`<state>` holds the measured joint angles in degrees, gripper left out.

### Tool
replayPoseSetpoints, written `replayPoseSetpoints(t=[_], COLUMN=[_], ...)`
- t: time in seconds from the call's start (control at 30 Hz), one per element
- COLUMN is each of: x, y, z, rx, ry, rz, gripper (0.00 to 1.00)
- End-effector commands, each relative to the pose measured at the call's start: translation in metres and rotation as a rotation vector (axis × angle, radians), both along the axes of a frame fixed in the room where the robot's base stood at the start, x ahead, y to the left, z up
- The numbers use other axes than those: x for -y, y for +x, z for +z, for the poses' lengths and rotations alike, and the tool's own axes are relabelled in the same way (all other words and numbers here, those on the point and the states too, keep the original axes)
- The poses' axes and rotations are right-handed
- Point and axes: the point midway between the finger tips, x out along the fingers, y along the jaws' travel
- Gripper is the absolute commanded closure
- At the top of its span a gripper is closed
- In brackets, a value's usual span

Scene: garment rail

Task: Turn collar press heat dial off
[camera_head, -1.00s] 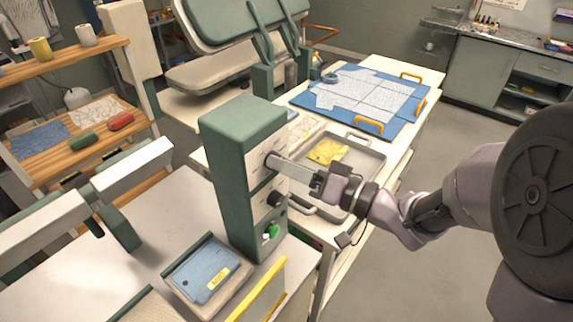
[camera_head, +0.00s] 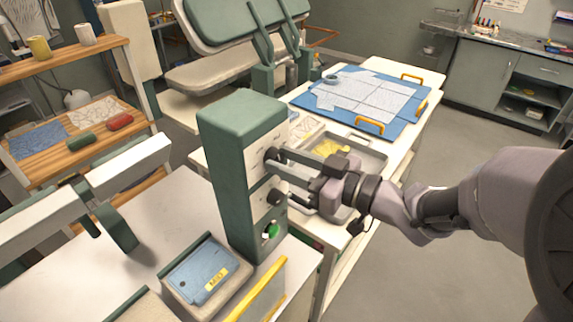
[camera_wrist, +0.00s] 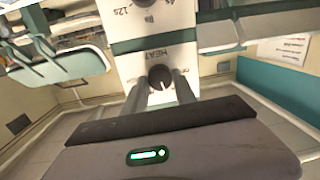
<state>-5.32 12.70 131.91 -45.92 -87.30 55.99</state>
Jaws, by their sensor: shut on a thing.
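The collar press control box (camera_head: 232,150) is a tall green housing with a pale front panel. Its upper dark knob, the heat dial (camera_head: 270,154), is mostly hidden by my fingers in the head view. In the wrist view the round black heat dial (camera_wrist: 160,76) sits beside a HEAT label, between my two fingers. My gripper (camera_head: 275,163) reaches in from the right and is shut on the dial. It also shows in the wrist view (camera_wrist: 161,84). The exact dial setting is too small to read.
A second dark knob (camera_head: 276,197) and a green button (camera_head: 271,231) are below on the same panel. A metal tray (camera_head: 366,160) lies behind my gripper. A yellow bar (camera_head: 258,290) stands at the front. Floor at right is open.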

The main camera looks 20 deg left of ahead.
Motion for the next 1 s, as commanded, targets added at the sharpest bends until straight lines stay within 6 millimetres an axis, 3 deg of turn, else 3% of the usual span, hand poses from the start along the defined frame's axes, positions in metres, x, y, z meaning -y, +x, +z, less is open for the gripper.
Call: replayPoseSetpoints(t=[1.0], x=[-0.0012], y=[-0.0033], z=[-0.0042], rx=[0.884], ry=[-0.365], rz=[0.001], gripper=[1.00])
